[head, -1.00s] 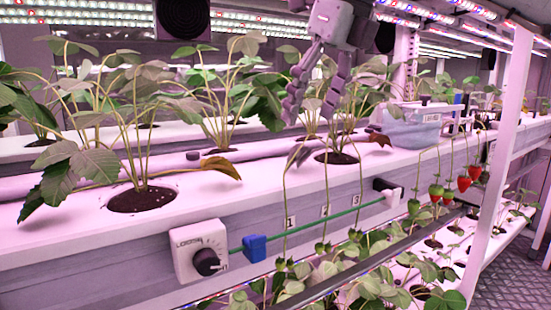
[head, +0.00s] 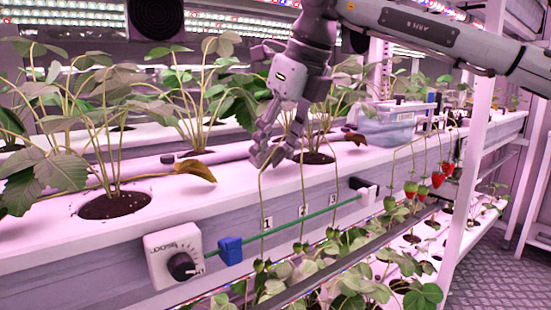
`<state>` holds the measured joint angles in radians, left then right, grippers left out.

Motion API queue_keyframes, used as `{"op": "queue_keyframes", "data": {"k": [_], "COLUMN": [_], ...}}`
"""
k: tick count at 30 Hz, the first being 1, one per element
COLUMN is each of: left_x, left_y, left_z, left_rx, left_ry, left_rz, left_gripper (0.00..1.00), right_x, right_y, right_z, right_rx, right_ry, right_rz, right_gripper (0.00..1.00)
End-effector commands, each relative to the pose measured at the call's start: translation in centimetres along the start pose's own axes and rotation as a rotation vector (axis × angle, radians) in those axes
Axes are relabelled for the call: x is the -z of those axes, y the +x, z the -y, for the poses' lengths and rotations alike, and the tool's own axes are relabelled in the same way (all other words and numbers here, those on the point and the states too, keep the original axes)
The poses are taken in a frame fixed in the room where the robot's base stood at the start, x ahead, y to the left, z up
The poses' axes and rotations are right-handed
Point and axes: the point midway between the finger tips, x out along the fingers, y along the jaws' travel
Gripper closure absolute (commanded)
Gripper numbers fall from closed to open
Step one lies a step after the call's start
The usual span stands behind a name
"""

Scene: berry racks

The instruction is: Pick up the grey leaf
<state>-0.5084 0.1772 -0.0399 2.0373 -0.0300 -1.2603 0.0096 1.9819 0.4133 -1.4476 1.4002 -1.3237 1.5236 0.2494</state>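The grey leaf droops beside the pot hole (head: 318,157) of the middle plant; my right gripper (head: 275,160) now covers that place, and I cannot pick the leaf out clearly. The gripper points down from above at the front left of this plant, just over the white channel top. Its fingers look spread, with a gap between them. Whether they touch the leaf is hidden. My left gripper is not in view.
A yellow-brown leaf (head: 195,170) hangs by the near-left plant, and a brown leaf (head: 355,138) lies right of the middle plant. A dial box (head: 172,256), a blue slider (head: 230,249) on a green rod, a clear bin (head: 386,128) and hanging strawberries (head: 438,179) are nearby.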

Motion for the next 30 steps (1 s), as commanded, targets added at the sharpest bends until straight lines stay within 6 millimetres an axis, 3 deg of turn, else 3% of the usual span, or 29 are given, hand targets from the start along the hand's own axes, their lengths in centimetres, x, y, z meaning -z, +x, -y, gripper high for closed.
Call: {"op": "queue_keyframes", "data": {"k": [4, 16, 23, 30], "left_x": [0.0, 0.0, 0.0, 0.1], "left_y": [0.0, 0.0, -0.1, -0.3], "left_z": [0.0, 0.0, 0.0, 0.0], "left_rx": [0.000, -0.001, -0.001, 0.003], "left_ry": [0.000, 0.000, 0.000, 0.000], "left_rz": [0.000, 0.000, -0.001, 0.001], "left_gripper": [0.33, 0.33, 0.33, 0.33], "right_x": [0.0, -0.1, -1.6, -2.2], "right_y": [0.0, -0.3, -3.5, -6.7], "right_z": [0.0, 0.0, -0.1, -5.3], "right_rx": [0.000, 0.000, 0.000, 0.001], "right_ry": [0.000, 0.000, 0.001, -0.007], "right_rz": [0.000, 0.001, 0.002, 0.001], "right_gripper": [0.65, 0.66, 0.66, 0.66]}}
